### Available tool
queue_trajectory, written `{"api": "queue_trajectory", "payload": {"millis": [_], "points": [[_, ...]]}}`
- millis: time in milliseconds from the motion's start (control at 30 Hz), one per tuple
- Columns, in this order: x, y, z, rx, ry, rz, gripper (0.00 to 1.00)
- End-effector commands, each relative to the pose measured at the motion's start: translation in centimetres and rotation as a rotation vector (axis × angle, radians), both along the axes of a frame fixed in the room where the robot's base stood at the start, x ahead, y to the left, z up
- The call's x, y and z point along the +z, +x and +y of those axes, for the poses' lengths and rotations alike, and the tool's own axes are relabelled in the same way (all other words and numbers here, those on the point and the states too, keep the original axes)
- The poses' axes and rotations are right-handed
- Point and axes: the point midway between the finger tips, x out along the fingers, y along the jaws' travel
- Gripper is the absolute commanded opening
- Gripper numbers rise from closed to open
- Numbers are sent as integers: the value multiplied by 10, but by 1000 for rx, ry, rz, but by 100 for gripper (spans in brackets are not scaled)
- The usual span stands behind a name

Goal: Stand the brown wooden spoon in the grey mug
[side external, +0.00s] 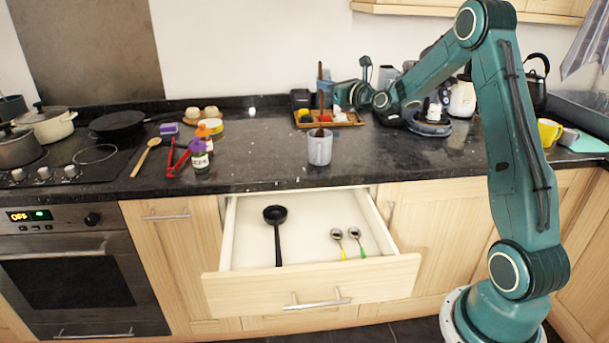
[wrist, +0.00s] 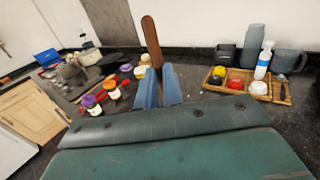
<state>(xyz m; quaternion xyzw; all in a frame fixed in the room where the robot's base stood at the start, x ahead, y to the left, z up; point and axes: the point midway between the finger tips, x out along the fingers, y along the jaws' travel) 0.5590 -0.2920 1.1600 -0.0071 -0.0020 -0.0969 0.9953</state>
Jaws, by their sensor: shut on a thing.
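The brown wooden spoon (side external: 321,116) is upright in my gripper (side external: 325,87), which is shut on it. In the wrist view its brown upper end (wrist: 151,38) rises above the fingertips (wrist: 160,88); the fingers hide the middle. The grey mug (side external: 320,150) stands upright on the dark counter directly below my gripper in the side view. The spoon's lower end overlaps the mug's mouth there; I cannot tell how deep it sits or whether it touches. The mug is hidden in the wrist view.
An open drawer (side external: 310,290) with a ladle (side external: 277,230) is below. Counter beside the mug is clear.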

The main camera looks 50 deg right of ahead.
Motion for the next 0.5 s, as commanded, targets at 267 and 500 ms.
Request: {"api": "queue_trajectory", "payload": {"millis": [267, 500], "points": [[-1, 0, 0, 0, 0, 0, 0], [-1, 0, 0, 0, 0, 0, 34]]}}
